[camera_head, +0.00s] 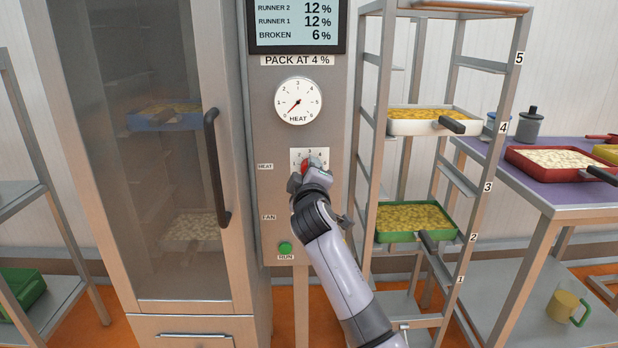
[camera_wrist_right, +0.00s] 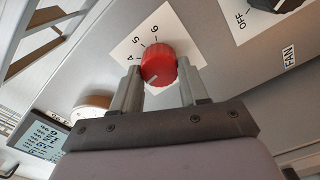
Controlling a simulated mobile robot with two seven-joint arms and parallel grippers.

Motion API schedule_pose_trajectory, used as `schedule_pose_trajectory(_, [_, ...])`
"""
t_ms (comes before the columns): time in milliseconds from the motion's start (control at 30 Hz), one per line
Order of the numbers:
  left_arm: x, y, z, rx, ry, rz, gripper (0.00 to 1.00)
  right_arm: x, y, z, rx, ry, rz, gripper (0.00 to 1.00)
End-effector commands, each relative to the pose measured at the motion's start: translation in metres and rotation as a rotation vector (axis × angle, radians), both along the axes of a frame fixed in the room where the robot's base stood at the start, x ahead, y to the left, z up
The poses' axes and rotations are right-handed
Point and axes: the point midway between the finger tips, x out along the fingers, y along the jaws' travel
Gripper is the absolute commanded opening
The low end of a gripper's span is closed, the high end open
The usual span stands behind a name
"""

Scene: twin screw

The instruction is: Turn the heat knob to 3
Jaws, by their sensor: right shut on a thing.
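The red heat knob (camera_wrist_right: 158,64) sits on a white numbered plate (camera_wrist_right: 140,45) on the metal control panel. In the right wrist view a pale mark on the knob points to the lower left, past the visible 4; the number there is hidden. My right gripper (camera_head: 308,172) is at the knob in the head view and covers most of it. Its two fingers stand on either side of the knob, shut on it. The round HEAT gauge (camera_head: 298,101) above has its red needle at the lower left, near 0. My left gripper is not in view.
A black FAN knob (camera_wrist_right: 275,5) is beside the heat plate. A green RUN button (camera_head: 285,248) is below. A tall glass-door cabinet (camera_head: 150,130) with a dark handle (camera_head: 216,165) stands left. A rack with trays (camera_head: 415,222) stands close on the right.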

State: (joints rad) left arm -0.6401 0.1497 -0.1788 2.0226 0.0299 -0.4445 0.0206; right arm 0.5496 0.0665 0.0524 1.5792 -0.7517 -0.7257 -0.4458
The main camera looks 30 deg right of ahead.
Motion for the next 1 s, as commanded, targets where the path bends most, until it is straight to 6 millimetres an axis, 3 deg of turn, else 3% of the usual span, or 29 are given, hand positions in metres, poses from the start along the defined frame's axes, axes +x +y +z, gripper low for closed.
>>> schedule_pose_trajectory(767, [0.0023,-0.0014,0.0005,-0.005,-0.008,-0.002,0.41,-0.0002,0.0003,-0.0016,0.094,-0.053,0.000,0.13])
schedule_pose_trajectory(800, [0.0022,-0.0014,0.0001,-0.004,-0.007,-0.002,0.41,-0.0001,0.0002,-0.0016,0.094,-0.053,0.000,0.50])
schedule_pose_trajectory(867, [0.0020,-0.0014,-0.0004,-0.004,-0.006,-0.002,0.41,-0.0001,0.0002,-0.0016,0.094,-0.052,0.000,0.69])
schedule_pose_trajectory(1000, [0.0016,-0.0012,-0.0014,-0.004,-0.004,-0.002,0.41,0.0000,0.0001,-0.0008,0.093,-0.053,0.001,0.69])
